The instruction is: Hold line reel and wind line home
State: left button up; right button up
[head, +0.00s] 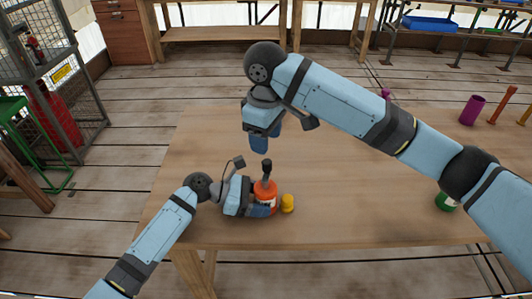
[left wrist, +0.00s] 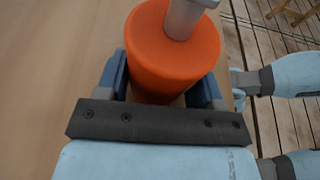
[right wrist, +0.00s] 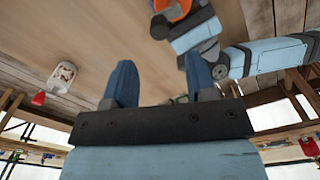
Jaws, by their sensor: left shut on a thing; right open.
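The orange reel (head: 265,187) stands upright near the table's front edge, with a dark knob or handle (head: 266,166) rising from its top. My left gripper (head: 262,208) is shut around its sides. In the left wrist view, the orange reel (left wrist: 160,60) sits between the two blue fingers, and a grey post (left wrist: 186,18) stands on its top. My right gripper (head: 259,146) is open and empty, pointing down above the table behind the reel. In the right wrist view, its fingers (right wrist: 160,84) are apart with nothing between them. I cannot make out any line.
A small yellow piece (head: 287,203) sits just right of the reel. A green can (head: 446,201), a purple cup (head: 472,110) and an orange stand (head: 503,105) are at the table's right side. The wooden table (head: 345,205) is clear between the reel and the green can.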

aim_at(266, 161)
jog(key=shift+r, duration=2.1)
pick_arm(q)
jog(key=o, duration=0.8)
